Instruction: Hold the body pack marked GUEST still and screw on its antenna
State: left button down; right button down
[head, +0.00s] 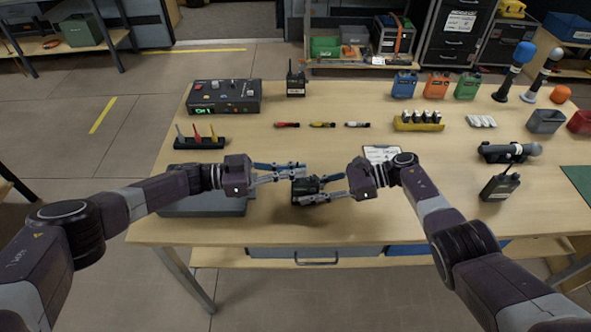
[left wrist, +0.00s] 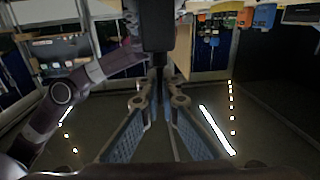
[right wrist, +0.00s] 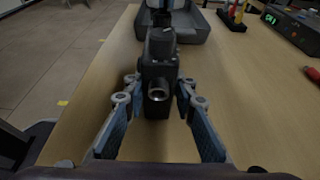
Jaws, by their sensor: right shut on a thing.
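A black body pack (head: 305,187) is between the fingers of my right gripper (head: 318,195), which is shut on it just above the table's front part. In the right wrist view the pack (right wrist: 158,65) has a round silver connector facing the camera. Its GUEST marking is not readable. Small grey, red and yellow upright pieces, perhaps antennas, stand in a black rack (head: 198,143).
A grey tray (head: 200,207) lies under my left forearm. Other black packs with antennas stand at the back (head: 296,84) and at the right (head: 500,187). A mixer (head: 223,97), a yellow battery holder (head: 418,126) and microphones (head: 513,72) are also on the table.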

pick_arm(q)
jog(key=shift+d+r+g, duration=0.1)
jog(key=shift+d+g, duration=0.05)
jog(key=shift+g, duration=0.15)
pick_arm(e)
jog(key=shift+s+a, duration=0.1)
pick_arm(q)
jog(key=c, duration=2.1)
grip_release()
jog(key=shift+a, duration=0.2)
jog(key=a, duration=0.8)
jog(key=s+a, duration=0.1)
jog(key=a, duration=0.3)
jog(key=shift+w, duration=0.1)
pick_arm(e)
jog(key=c, duration=1.5)
grip_release()
jog(key=shift+d, duration=0.2)
